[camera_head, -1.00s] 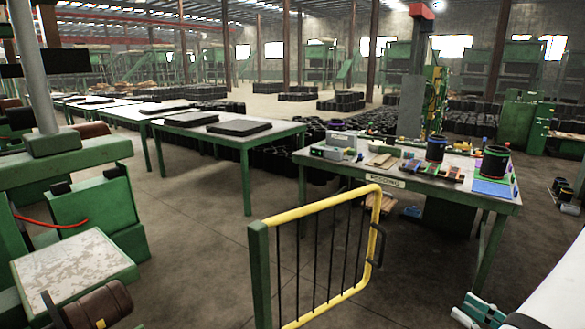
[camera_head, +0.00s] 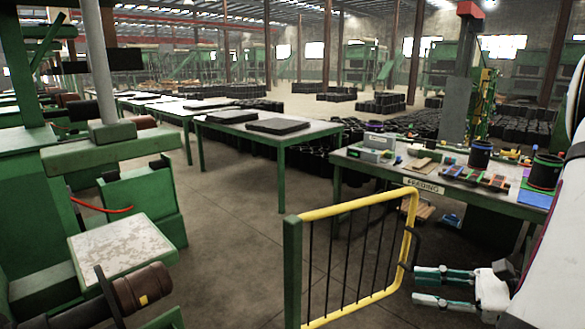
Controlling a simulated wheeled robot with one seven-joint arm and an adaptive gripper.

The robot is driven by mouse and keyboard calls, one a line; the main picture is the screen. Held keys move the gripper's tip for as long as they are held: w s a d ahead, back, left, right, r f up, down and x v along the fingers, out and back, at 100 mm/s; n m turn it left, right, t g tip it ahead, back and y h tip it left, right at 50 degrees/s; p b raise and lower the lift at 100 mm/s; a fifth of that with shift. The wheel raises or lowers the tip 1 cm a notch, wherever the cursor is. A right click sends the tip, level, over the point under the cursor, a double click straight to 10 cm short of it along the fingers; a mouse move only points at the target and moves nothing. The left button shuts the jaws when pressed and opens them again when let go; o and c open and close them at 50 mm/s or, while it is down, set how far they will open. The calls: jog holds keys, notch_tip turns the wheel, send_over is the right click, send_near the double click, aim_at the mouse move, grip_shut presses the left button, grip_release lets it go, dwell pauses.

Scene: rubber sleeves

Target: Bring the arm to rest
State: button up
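My gripper (camera_head: 418,285) shows at the lower right, with its two white and teal fingers pointing left. The fingers are apart with a gap between them, and nothing shows in it. It is in front of the floor, just right of the yellow gate's handle in the picture; whether it touches the gate cannot be told. My white arm (camera_head: 560,240) runs along the right edge and is partly out of frame.
A yellow gate (camera_head: 355,209) with black bars and a green post stands in front. Behind it is a worktable (camera_head: 390,178) with parts and black cylinders. Green machinery (camera_head: 140,200) is at left. Long tables (camera_head: 262,140) stand farther back. Floor between is clear.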

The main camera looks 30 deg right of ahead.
jog(key=a+r+n+g+h, duration=0.4)
jog(key=a+r+n, duration=0.1)
jog(key=a+n, duration=0.7)
jog(key=s+a+r+n+g+h, duration=0.1)
jog(key=a+r+n+g+h, duration=0.3)
jog(key=a+n, duration=0.9)
jog(key=shift+s+a+r+n, duration=0.25)
jog(key=shift+r+n, duration=0.55)
jog(key=shift+r, duration=0.2)
